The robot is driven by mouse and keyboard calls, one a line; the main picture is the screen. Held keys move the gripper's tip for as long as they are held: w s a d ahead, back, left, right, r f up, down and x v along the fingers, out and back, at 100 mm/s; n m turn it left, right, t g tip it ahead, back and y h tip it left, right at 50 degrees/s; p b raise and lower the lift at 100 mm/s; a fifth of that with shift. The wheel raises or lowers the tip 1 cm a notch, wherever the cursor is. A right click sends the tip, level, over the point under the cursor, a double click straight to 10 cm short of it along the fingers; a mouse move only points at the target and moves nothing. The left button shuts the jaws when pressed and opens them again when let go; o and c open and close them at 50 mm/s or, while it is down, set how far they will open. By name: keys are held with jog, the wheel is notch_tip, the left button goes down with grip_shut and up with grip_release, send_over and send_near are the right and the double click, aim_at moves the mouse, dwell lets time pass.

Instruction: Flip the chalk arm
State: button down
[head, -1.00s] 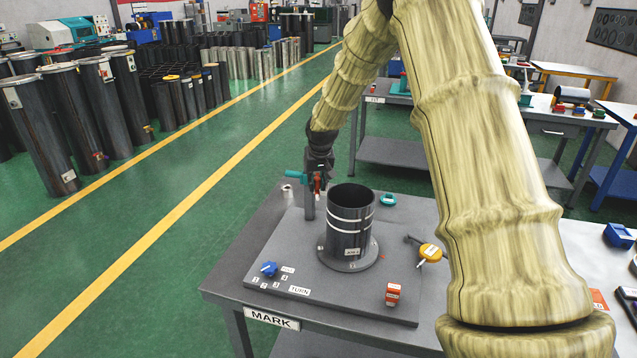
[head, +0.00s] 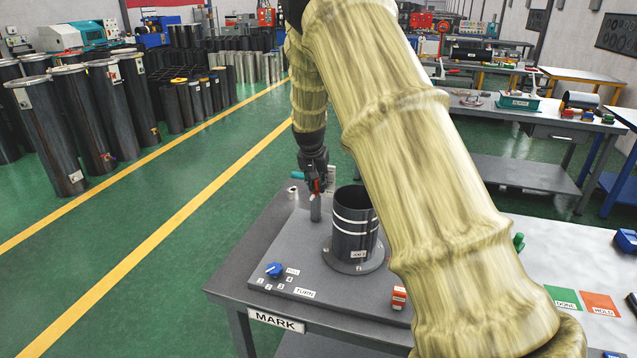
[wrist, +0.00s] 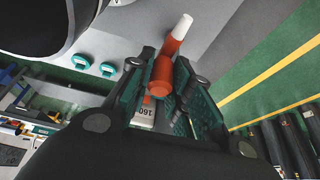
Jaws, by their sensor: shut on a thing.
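The chalk arm (wrist: 163,76) shows in the wrist view as a short orange-red piece with a white chalk tip (wrist: 182,26) pointing away and up the picture. My gripper (wrist: 168,72) is shut on the orange-red piece, which sits between its two teal-padded fingers. In the head view my gripper (head: 316,182) is low at the grey post (head: 315,208), with a bit of red showing at its fingers. The dark flanged cylinder (head: 354,228) with white bands stands upright to the right of the post. My fingers partly hide the arm's mount.
A blue knob (head: 274,270) and a red block (head: 398,297) are on the grey plate of the MARK table (head: 235,285). Teal round parts (wrist: 82,62) lie near the cylinder in the wrist view. My arm covers the table's right middle.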

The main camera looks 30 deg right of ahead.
jog(key=shift+w+r, duration=0.1)
jog(key=c, duration=1.3)
grip_release()
jog(key=v, duration=1.2)
jog(key=shift+a, duration=0.1)
